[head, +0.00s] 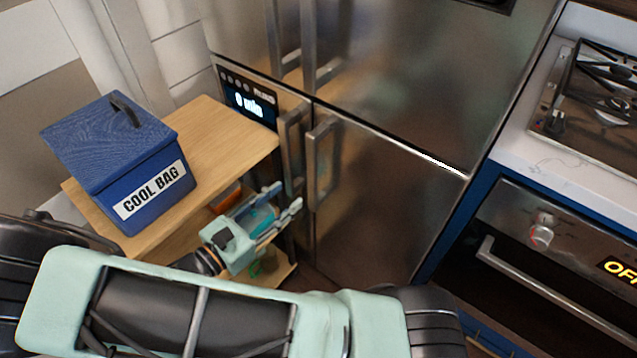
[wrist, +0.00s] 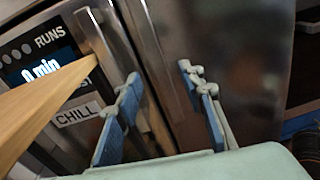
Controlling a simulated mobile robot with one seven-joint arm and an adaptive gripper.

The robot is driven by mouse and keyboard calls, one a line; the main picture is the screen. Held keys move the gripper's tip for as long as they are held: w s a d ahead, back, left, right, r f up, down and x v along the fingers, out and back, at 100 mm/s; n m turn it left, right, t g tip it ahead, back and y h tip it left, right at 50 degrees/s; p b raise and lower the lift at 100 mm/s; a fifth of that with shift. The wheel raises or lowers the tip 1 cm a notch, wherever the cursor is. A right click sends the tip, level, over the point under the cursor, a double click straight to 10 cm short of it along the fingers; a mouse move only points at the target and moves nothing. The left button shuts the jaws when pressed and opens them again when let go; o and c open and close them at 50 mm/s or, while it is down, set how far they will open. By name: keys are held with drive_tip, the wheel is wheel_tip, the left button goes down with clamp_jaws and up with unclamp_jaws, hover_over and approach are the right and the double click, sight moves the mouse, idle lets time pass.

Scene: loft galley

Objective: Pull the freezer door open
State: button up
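A steel fridge unit has two lower doors side by side; no freezer label is readable. The wide lower right door (head: 390,200) appears shut, with an upright bar handle (head: 322,165) at its left edge. This handle also shows in the wrist view (wrist: 152,45), lined up between my fingertips. The narrow lower left front has its own handle (head: 290,150), left of my fingers in the wrist view (wrist: 96,38). My gripper (head: 283,199) is open and empty, low in front of the handles. Its blue-padded fingers show in the wrist view (wrist: 160,77). No contact with a handle is visible.
A wooden table (head: 225,135) with a blue cool bag (head: 130,165) stands left of my gripper; its edge is close in the wrist view (wrist: 45,105). A lower shelf holds items. An oven (head: 540,270) and hob (head: 600,85) stand right.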

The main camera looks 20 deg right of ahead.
sight(310, 175)
drive_tip(key=shift+n+t, duration=0.4)
drive_tip(key=shift+n, duration=0.2)
drive_tip(key=x, duration=0.3)
drive_tip(key=b+x, duration=0.1)
drive_tip(key=x, duration=0.6)
drive_tip(key=shift+w+d+f, duration=0.15)
drive_tip(key=shift+w+f, duration=0.1)
drive_tip(key=shift+f, duration=0.1)
drive_tip(key=shift+c, duration=0.3)
clamp_jaws()
